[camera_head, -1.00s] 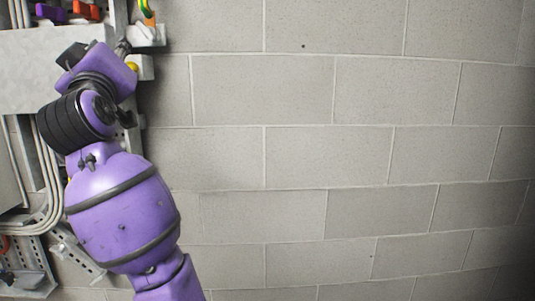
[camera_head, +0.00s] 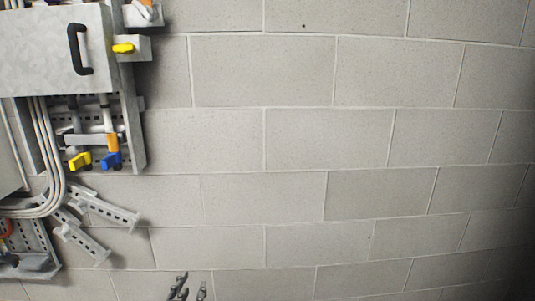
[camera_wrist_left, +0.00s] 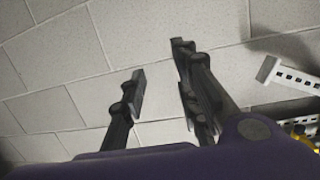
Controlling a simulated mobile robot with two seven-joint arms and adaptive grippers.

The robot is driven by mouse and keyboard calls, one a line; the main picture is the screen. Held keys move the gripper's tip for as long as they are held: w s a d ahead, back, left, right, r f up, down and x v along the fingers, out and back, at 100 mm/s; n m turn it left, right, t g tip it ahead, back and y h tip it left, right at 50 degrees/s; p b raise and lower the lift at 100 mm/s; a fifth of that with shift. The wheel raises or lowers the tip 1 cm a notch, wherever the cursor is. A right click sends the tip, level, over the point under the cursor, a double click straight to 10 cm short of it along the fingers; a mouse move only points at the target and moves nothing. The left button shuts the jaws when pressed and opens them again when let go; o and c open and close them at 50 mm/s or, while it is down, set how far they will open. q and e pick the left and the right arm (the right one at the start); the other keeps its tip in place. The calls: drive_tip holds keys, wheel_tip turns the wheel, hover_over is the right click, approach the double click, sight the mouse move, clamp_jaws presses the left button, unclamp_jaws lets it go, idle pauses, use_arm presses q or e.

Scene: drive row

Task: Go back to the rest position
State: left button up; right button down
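My left gripper (camera_head: 187,288) shows only by its dark fingertips at the bottom edge of the head view, in front of the block wall. In the left wrist view its two fingers (camera_wrist_left: 160,95) stand apart with nothing between them, and the wall lies behind. The rest of the left arm is out of the head view. My right gripper is in neither view.
A grey cabinet (camera_head: 40,50) with a black handle (camera_head: 79,49) is on the wall at the left. Yellow (camera_head: 80,161) and blue (camera_head: 112,160) valve handles are below it. Slotted brackets (camera_head: 110,211) jut out lower down. The wall (camera_head: 330,150) to the right is bare.

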use_arm(q)
drive_tip(key=s+f+g, duration=0.3)
drive_tip(key=s+f, duration=0.9)
drive_tip(key=s, duration=0.3)
drive_tip(key=s+f+g, duration=0.4)
drive_tip(key=s+f, duration=0.9)
drive_tip(key=s, duration=0.3)
drive_tip(key=shift+d+f, duration=0.25)
drive_tip(key=shift+s, duration=0.1)
